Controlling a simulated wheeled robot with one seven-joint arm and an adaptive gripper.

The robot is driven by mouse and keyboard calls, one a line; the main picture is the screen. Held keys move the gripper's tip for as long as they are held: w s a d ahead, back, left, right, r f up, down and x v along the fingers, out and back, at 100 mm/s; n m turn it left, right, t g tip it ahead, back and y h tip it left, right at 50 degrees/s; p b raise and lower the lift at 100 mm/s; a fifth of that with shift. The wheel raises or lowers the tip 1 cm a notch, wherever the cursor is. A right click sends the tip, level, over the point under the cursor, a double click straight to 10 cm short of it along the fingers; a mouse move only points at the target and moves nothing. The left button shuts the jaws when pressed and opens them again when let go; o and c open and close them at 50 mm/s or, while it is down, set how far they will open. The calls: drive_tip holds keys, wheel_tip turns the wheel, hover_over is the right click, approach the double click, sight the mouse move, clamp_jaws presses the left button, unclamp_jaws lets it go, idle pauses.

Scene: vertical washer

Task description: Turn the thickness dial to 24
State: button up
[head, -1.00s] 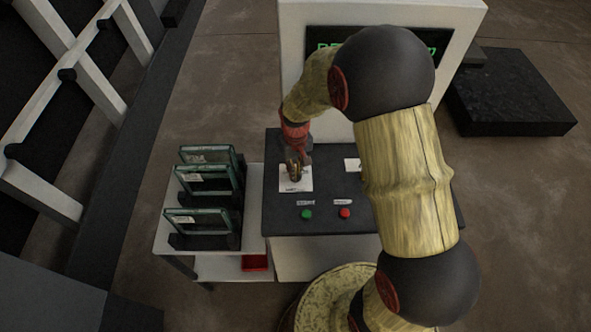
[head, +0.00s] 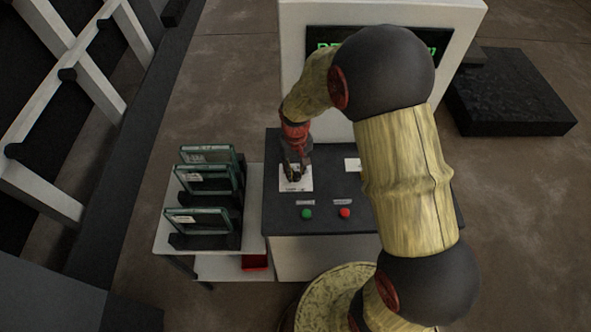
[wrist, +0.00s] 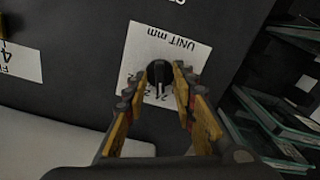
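The thickness dial is a black round knob (wrist: 160,73) on a white card (wrist: 150,45) printed "UNIT mm". In the wrist view its white mark points down the picture, toward small printed numbers that I cannot read surely and that the fingers partly cover. My gripper (wrist: 160,80) has its two fingers apart, one on each side of the knob, with a thin gap seeming to show on both sides. In the head view my gripper (head: 294,170) points down over the white card (head: 296,186) at the left of the dark panel, and the knob is hidden.
A green button (head: 307,214) and a red button (head: 345,213) sit in front on the panel (head: 280,222). A second white card (head: 352,165) lies to the right. A rack of framed glass panes (head: 205,180) stands left, and a screen (head: 330,45) behind.

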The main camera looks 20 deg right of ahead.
sight(296, 173)
wheel_tip(296, 173, up, 12)
idle(0.7)
idle(0.4)
drive_tip(key=s+r+t+b, duration=0.2)
drive_tip(key=s+r+b, duration=0.2)
drive_tip(key=s, duration=0.7)
drive_tip(key=s+r+t+b, duration=0.3)
drive_tip(key=s+r, duration=0.3)
drive_tip(key=s, duration=0.5)
drive_tip(key=shift+t+b, duration=0.3)
drive_tip(key=shift+b, duration=0.4)
drive_tip(key=shift+a+r, duration=0.1)
drive_tip(key=shift+r, duration=0.05)
drive_tip(key=c, duration=0.3)
